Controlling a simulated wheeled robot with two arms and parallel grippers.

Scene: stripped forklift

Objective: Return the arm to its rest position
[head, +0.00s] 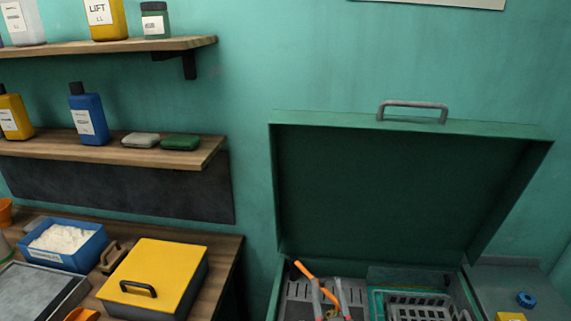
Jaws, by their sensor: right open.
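My right gripper (329,287) shows at the bottom edge of the head view, in front of the open green case (405,125). Its two grey fingers point up and stand apart, with nothing clearly held between them. An orange piece (303,269) shows beside and behind the fingers; I cannot tell whether it touches them. The rest of my right arm is below the picture. My left gripper and arm are not in view.
The case's raised lid with a grey handle (412,106) stands against the teal wall. A grey basket (425,306) sits inside. On the left bench are a yellow-lidded box (160,268) and blue tray (82,258). Wooden shelves (190,155) with bottles hang above.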

